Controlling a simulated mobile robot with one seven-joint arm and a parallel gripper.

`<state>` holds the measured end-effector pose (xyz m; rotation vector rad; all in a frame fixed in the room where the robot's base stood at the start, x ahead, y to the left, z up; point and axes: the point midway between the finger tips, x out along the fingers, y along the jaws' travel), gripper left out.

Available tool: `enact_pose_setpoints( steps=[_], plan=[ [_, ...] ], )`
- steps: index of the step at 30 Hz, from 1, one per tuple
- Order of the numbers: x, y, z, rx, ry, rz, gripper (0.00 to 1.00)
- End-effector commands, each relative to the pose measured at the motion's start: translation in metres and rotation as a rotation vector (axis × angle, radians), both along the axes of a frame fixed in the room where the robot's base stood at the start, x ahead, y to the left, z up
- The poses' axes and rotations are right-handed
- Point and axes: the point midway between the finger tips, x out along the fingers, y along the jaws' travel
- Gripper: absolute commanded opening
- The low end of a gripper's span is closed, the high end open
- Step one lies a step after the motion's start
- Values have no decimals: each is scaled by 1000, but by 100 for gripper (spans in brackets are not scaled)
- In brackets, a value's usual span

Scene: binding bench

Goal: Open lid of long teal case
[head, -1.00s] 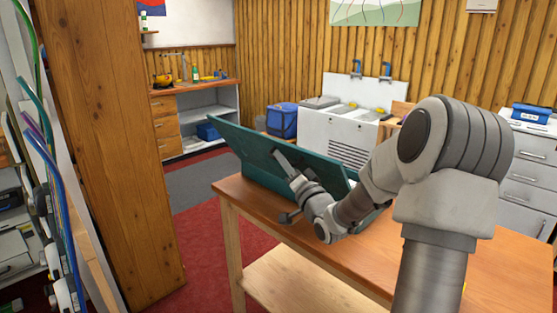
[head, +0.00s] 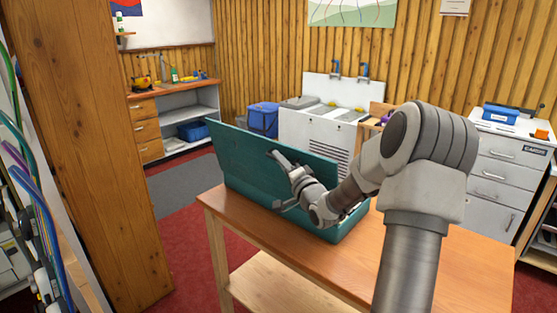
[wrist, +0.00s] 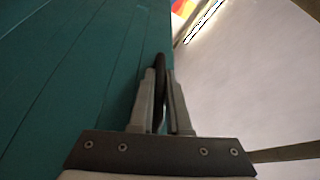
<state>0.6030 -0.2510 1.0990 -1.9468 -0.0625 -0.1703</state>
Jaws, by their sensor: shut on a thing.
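The long teal case (head: 335,232) stands on the wooden table. Its lid (head: 245,160) is raised and stands steeply up from the base, with its broad flat face in view. My gripper (head: 275,156) is at the lid, near the middle of its length. In the wrist view, my gripper's fingers (wrist: 163,100) are closed on a thin black handle (wrist: 160,66) along the edge of the teal lid (wrist: 75,70). My forearm hides part of the case base and the right end of the lid. The inside of the case is mostly hidden.
The wooden table (head: 270,250) has bare room in front of the case. A wooden post (head: 90,150) stands close at the left. A white sink unit (head: 315,130) and a blue box (head: 264,118) stand behind, and a drawer cabinet (head: 495,165) at the right.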

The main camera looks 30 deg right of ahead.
Motion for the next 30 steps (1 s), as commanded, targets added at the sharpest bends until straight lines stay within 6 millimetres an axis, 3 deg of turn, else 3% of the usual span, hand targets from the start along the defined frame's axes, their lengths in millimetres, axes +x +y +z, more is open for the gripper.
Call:
enact_pose_setpoints(
  steps=[3, 4, 9, 20, 23, 30],
  plan=[
    [0, -1, 0, 0, 0, -2, 0],
    [0, -1, 0, 0, 0, -2, 18],
    [0, 0, 0, 0, 0, -1, 45],
    [-8, -1, -1, -2, -1, -2, 45],
    [-21, 0, -3, -2, 1, -2, 45],
    [-76, 1, -11, -1, 1, -5, 45]
  ],
)
